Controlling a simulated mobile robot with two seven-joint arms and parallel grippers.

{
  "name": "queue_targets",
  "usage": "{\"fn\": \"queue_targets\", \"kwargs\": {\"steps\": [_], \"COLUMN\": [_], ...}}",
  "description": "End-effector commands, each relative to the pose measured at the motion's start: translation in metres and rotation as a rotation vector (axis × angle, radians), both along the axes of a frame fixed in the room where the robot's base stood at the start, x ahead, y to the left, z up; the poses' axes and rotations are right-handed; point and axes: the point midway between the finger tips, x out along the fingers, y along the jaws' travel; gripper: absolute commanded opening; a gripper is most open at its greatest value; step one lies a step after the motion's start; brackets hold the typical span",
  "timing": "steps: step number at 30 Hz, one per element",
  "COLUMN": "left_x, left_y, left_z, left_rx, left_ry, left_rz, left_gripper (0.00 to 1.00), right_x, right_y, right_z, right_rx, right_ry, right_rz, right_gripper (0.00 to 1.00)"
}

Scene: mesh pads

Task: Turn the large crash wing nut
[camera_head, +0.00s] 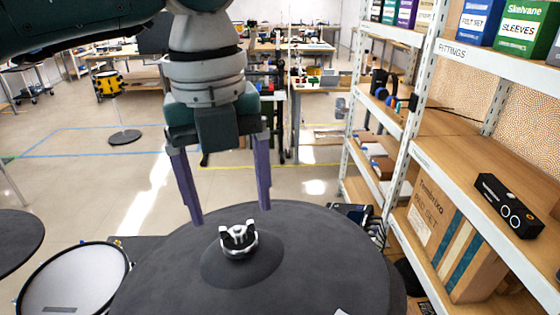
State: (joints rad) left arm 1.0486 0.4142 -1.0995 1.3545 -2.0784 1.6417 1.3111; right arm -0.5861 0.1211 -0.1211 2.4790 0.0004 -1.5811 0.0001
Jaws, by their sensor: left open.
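The large crash (310,262) is a wide dark grey cymbal pad in the lower middle of the head view. Its silver wing nut (238,240) sits on the raised centre, with its two wings standing up to the left and right. My left gripper (230,216) hangs from above, pointing down, with its two long purple-grey fingers spread apart. The fingertips are above the wing nut in the picture, one to each side, and appear apart from it. The gripper is open and empty. My right gripper is not in view.
A shelf unit (480,165) with boxes stands close on the right. A white drum pad (75,285) is at lower left, and another dark pad (15,238) is at the left edge. Open floor lies between.

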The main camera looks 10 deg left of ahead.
Motion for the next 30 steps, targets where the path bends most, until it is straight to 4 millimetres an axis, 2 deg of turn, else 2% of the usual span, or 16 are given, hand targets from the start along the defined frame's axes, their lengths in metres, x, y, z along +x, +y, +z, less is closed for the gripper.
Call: {"fn": "queue_targets", "kwargs": {"steps": [1,6,16,30], "left_x": [-0.001,0.000,0.001,0.001], "left_y": [-0.001,-0.002,-0.002,-0.002], "left_z": [-0.006,-0.024,-0.029,-0.029], "left_rx": [0.000,-0.001,-0.002,-0.002], "left_ry": [0.004,0.003,-0.001,0.000], "left_rz": [0.000,-0.001,-0.002,-0.002], "left_gripper": [0.82,0.82,0.81,0.28], "right_x": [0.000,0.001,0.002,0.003], "right_y": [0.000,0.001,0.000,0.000], "right_z": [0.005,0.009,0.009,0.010], "right_rx": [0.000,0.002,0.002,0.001], "right_ry": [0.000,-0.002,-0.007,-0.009], "right_rz": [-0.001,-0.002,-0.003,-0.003], "right_gripper": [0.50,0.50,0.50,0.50]}}
